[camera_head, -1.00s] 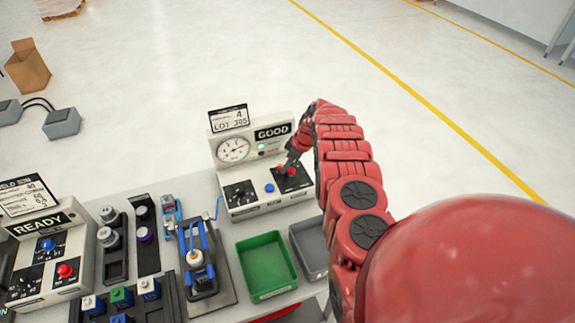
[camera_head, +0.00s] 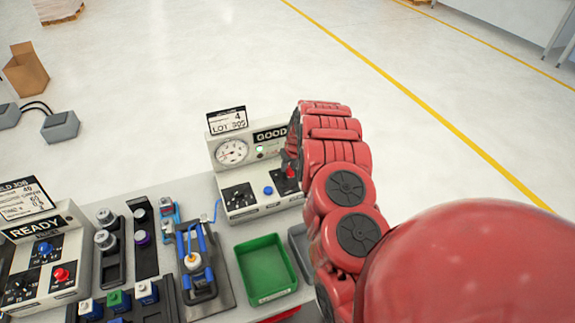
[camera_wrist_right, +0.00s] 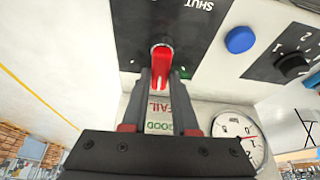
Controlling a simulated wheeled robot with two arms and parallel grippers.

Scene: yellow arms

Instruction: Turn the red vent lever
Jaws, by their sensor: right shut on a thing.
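The red vent lever (camera_wrist_right: 161,62) sits on a black panel marked SHUT in the right wrist view. It stands out from a round pivot and points down in that picture, between my right fingers. My right gripper (camera_wrist_right: 160,78) is shut on it. In the head view the lever (camera_head: 291,172) shows only as a small red patch, and my right arm hides most of that panel. The white test station (camera_head: 254,205) carries a round gauge (camera_head: 232,152), a GOOD sign and a lit green lamp. My left gripper is not in view.
A blue button (camera_head: 268,190) and a black knob (camera_head: 238,196) sit left of the lever. A green tray (camera_head: 266,268) and a partly hidden grey tray stand in front. A blue-handled fixture (camera_head: 195,260) and a READY station (camera_head: 45,255) are to the left.

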